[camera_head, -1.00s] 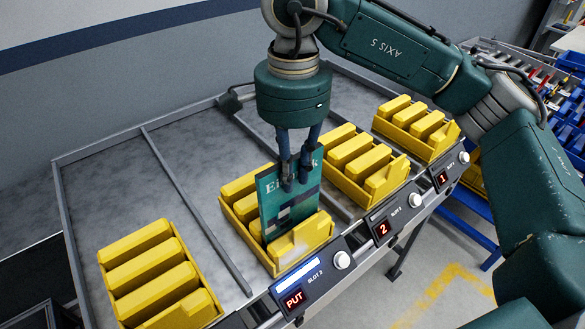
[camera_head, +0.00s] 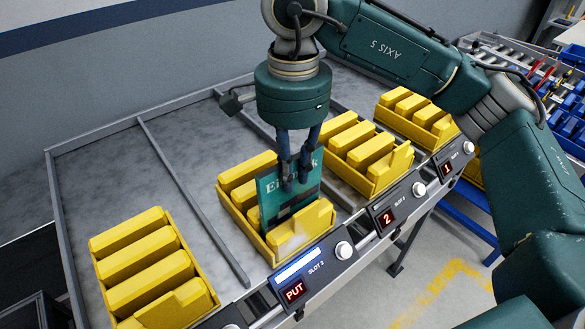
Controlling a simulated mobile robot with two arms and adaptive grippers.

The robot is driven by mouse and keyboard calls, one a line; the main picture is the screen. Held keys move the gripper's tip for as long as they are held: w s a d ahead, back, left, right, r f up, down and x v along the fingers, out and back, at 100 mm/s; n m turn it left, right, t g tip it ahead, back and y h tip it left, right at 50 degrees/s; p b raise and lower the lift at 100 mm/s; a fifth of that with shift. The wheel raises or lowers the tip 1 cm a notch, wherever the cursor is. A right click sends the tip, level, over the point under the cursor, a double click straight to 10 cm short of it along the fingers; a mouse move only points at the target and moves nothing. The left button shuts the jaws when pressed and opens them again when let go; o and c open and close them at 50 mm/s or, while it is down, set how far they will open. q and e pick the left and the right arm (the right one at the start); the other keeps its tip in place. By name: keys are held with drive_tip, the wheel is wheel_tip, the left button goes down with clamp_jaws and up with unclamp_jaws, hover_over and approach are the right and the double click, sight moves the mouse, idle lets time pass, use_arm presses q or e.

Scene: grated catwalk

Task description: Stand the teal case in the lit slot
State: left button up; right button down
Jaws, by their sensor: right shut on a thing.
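My right gripper (camera_head: 297,183) is shut on the top edge of the teal case (camera_head: 275,195), a thin upright panel with pale lettering and dark and light patches. The case stands roughly upright among the yellow blocks of the yellow bin (camera_head: 232,212) behind the lit panel. Its lower part is hidden by the front yellow block (camera_head: 305,224), so I cannot tell whether it touches the bin floor. The lit panel (camera_head: 300,271) reads PUT, with a bright white-blue bar and a white knob. My left gripper is not in view.
More yellow bins with blocks stand at left (camera_head: 150,265) and at right (camera_head: 370,150) and (camera_head: 415,113). Metal dividers (camera_head: 195,205) separate the lanes. Panels reading 2 (camera_head: 387,217) and 1 (camera_head: 447,168) line the front edge. Grey table surface between lanes is bare.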

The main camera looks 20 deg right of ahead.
drive_tip(key=shift+f+b, duration=0.5)
drive_tip(key=shift+f, duration=0.15)
drive_tip(key=c, duration=1.6)
unclamp_jaws()
drive_tip(key=shift+o, duration=0.7)
drive_tip(key=o, duration=0.3)
drive_tip(key=shift+r, duration=0.1)
